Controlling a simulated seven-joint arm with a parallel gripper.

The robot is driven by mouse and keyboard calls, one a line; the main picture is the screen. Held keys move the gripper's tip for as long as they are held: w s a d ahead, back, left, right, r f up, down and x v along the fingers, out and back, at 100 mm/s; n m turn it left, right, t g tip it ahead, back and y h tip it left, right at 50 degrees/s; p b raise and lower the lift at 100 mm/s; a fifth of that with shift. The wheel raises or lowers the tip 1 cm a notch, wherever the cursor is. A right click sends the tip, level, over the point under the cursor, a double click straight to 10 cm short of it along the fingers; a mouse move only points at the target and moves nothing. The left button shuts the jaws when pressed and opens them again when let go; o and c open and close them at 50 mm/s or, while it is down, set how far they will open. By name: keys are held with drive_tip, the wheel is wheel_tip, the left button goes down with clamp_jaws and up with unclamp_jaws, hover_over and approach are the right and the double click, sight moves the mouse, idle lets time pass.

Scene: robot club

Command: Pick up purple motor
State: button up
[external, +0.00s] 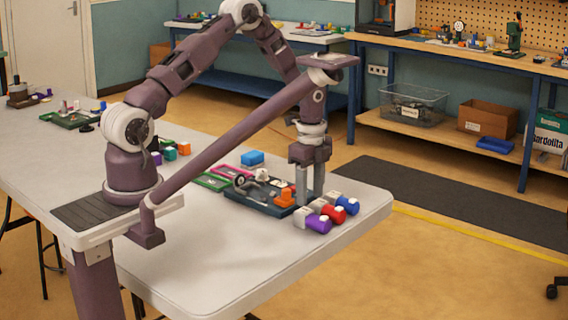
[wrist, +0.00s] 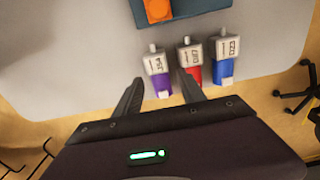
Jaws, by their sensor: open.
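The purple motor (external: 318,224), with a pale grey end, lies at the near end of a row of motors by the table's right corner. In the wrist view the purple motor (wrist: 161,84) appears between my two fingertips, apart from both. My gripper (external: 311,198) points down over the table by the row, open and empty. In the wrist view my gripper (wrist: 160,77) has its right fingertip near the gap between the purple and red motors. The exact height above the motors is hard to tell.
A red motor (wrist: 193,72) and a blue motor (wrist: 223,71) lie right beside the purple one. A dark tray (external: 262,208) holds an orange part (external: 286,196) and other pieces. A blue block (external: 252,158) sits behind it. The table's front is clear.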

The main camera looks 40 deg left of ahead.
sight(309, 212)
drive_tip(key=f, duration=0.6)
drive_tip(key=shift+s+d+f, duration=0.1)
drive_tip(key=shift+s, duration=0.1)
clamp_jaws()
